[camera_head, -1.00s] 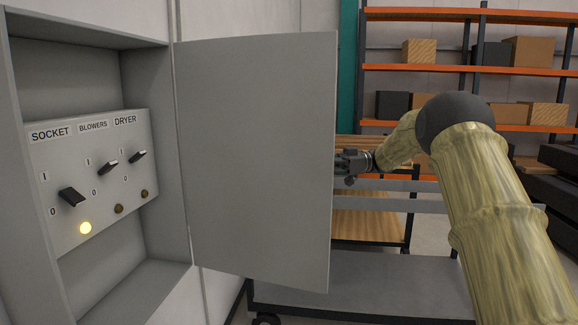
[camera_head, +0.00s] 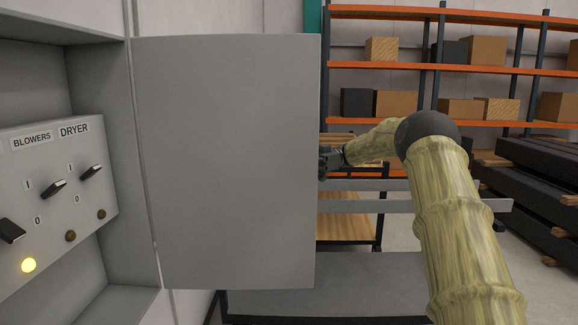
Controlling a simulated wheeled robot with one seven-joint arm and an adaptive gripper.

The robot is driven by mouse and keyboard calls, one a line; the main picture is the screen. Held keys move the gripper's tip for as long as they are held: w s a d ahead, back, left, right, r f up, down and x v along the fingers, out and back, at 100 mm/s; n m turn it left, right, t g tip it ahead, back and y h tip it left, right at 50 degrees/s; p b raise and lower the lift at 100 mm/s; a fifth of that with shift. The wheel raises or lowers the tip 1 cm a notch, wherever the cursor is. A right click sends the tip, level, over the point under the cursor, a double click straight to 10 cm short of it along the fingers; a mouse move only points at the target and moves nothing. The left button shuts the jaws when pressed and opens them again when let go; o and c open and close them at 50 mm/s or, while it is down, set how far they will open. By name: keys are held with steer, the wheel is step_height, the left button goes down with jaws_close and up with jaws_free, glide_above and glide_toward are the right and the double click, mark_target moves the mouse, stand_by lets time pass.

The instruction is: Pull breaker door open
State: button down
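The grey breaker door (camera_head: 225,165) stands wide open, hinged on the right side of the wall-mounted breaker box (camera_head: 125,265). The switch panel (camera_head: 50,225) shows inside, with labels reading BLOWERS and DRYER, black switches and a lit yellow lamp. My gripper (camera_head: 324,163) is at the door's free right edge, at about mid height. Its fingertips are partly hidden behind the door edge, so I cannot tell whether they touch the door or are open or shut.
Orange shelving (camera_head: 470,68) with boxes stands at the back right. A cart (camera_head: 350,285) with a grey deck is below and behind the door. Stacked dark slabs (camera_head: 540,185) lie at the right. Some floor shows between cart and slabs.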

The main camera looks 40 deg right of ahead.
steer(key=shift+f, duration=0.1)
stand_by(0.3)
steer(key=c, duration=1.4)
jaws_free()
steer(key=shift+w, duration=0.15)
steer(key=shift+d, duration=0.1)
steer(key=shift+d, duration=0.1)
steer(key=shift+d, duration=3.8)
